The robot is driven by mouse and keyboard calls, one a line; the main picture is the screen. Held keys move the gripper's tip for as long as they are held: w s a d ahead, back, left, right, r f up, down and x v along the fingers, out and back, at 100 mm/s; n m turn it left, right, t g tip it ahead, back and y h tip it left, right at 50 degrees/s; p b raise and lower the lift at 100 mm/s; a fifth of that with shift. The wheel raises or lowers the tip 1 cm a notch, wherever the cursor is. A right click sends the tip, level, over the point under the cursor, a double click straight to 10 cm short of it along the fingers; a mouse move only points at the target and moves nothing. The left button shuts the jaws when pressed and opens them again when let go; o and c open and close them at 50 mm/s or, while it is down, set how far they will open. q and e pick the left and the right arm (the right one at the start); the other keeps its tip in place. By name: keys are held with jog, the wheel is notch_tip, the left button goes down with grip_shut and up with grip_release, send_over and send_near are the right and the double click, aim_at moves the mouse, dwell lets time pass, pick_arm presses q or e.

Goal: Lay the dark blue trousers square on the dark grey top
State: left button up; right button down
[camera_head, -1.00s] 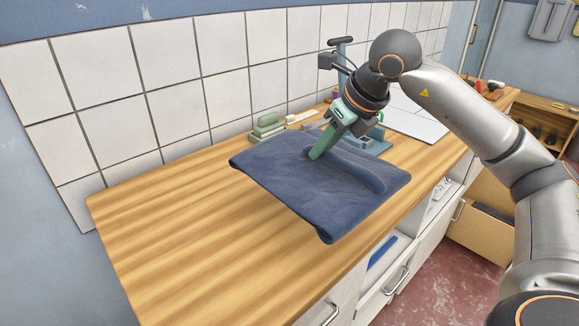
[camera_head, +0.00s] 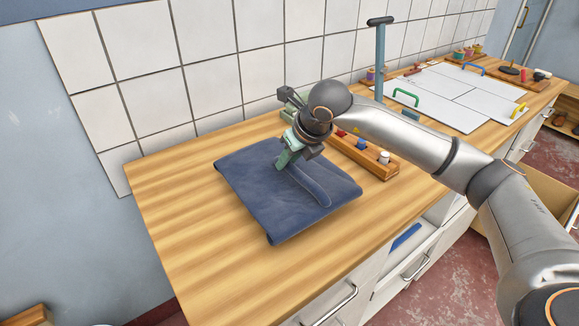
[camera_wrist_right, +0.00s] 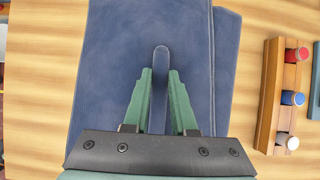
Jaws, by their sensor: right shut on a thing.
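The dark blue trousers (camera_head: 282,195) are folded into a flat bundle at the left part of the wooden bench top. A narrow ridge of cloth stands up along their middle. My right gripper (camera_head: 281,166) is shut on this ridge, coming from above. In the right wrist view the green fingers (camera_wrist_right: 160,100) pinch the ridge from both sides, with the trousers (camera_wrist_right: 112,45) spread beneath. I cannot tell whether the bundle's underside touches the bench. No dark grey top can be made out in these views. My left gripper is out of view.
A wooden rack (camera_head: 360,158) with red, blue and white-capped pieces stands just right of the trousers. Behind it are a blue post with a T-handle (camera_head: 380,60) and white panels (camera_head: 450,95) with handles. A tiled wall (camera_head: 210,80) backs the bench. Bare wood (camera_head: 185,235) lies left.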

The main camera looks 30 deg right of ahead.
jog(key=shift+d+f, duration=0.1)
jog(key=shift+f, duration=1)
jog(key=shift+f, duration=0.2)
jog(key=c, duration=0.7)
grip_release()
